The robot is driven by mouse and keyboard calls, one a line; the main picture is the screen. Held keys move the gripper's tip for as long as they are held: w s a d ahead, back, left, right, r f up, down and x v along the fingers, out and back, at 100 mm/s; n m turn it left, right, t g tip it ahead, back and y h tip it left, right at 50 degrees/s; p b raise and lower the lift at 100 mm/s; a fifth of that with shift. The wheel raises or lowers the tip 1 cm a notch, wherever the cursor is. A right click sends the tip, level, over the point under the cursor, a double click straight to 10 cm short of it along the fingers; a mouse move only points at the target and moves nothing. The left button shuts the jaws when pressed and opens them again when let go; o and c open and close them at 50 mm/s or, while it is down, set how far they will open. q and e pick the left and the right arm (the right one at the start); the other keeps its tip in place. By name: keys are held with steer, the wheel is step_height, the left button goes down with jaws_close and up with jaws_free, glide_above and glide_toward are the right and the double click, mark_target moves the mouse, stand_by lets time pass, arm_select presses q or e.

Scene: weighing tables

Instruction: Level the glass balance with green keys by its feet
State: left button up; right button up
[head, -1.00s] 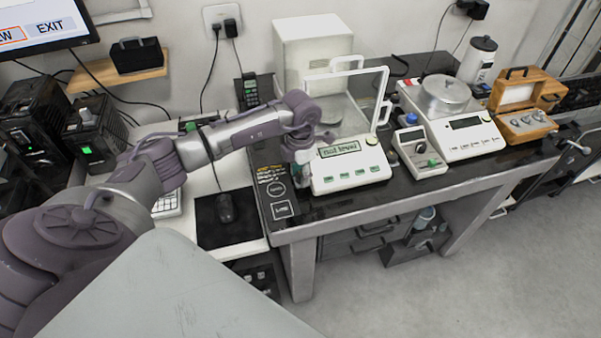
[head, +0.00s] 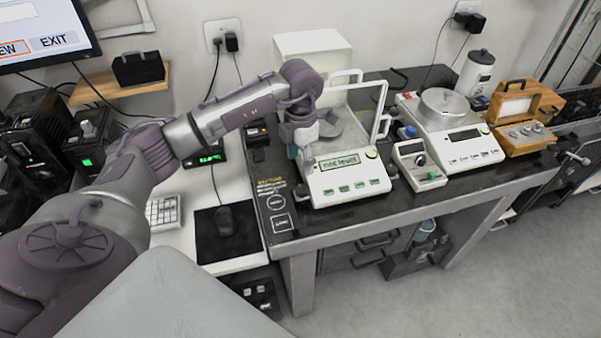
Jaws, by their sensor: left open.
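The glass balance with green keys (head: 348,198) stands on the dark table. Its display (head: 340,163) reads "not level". Its glass draft shield (head: 352,105) rises behind the display, and the round pan shows partly inside. A teal part shows at the fingers. My right gripper is not in view.
A second balance with a round metal pan (head: 443,104) stands to the right, with a small white box with a dial (head: 418,165) between. A wooden weight box (head: 522,136) is farther right. A mouse pad (head: 228,240) lies to the left. The dark tabletop's front strip is clear.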

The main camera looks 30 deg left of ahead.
arm_select(q)
steer(key=shift+r, duration=0.9)
